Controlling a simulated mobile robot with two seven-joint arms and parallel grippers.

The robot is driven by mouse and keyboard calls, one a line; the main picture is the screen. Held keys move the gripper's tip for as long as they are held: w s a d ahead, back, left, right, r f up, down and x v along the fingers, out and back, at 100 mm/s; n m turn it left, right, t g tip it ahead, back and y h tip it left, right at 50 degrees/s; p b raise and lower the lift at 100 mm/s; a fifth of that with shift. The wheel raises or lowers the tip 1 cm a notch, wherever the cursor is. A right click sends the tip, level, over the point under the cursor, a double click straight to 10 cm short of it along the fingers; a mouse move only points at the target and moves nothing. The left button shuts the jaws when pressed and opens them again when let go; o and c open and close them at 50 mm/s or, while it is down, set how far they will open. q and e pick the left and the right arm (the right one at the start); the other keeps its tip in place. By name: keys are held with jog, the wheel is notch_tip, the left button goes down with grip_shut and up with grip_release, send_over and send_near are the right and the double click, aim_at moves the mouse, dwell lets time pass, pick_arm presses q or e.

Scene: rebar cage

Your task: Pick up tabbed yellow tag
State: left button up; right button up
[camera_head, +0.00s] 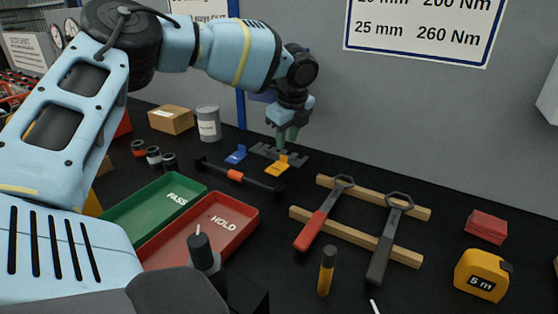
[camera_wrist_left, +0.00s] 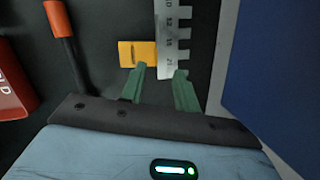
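The tabbed yellow tag (camera_head: 277,165) lies on the black bench, at the near side of a grey notched gauge (camera_head: 293,158). In the left wrist view the yellow tag (camera_wrist_left: 137,53) is flat beside the numbered, notched gauge strip (camera_wrist_left: 171,40), just beyond one fingertip. My left gripper (camera_head: 288,135) hangs fingers-down above the gauge. Whether a finger touches the tag or gauge is unclear. My right gripper is not in view.
A dark bar with an orange band (camera_head: 236,175) lies in front. Green PASS (camera_head: 145,212) and red HOLD (camera_head: 180,243) trays are nearer. Wrenches on wooden strips (camera_head: 330,235) lie right. The wall (camera_head: 330,100) is close behind.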

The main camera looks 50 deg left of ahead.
aim_at(284, 159)
pick_arm(q)
jog(key=shift+s+d+x, duration=0.15)
jog(key=shift+x, duration=1.2)
jog(key=shift+s+d+x, duration=0.1)
jog(key=shift+s+x, duration=0.1)
jog(key=shift+x, duration=1.15)
jog(key=shift+f, duration=0.1)
grip_shut()
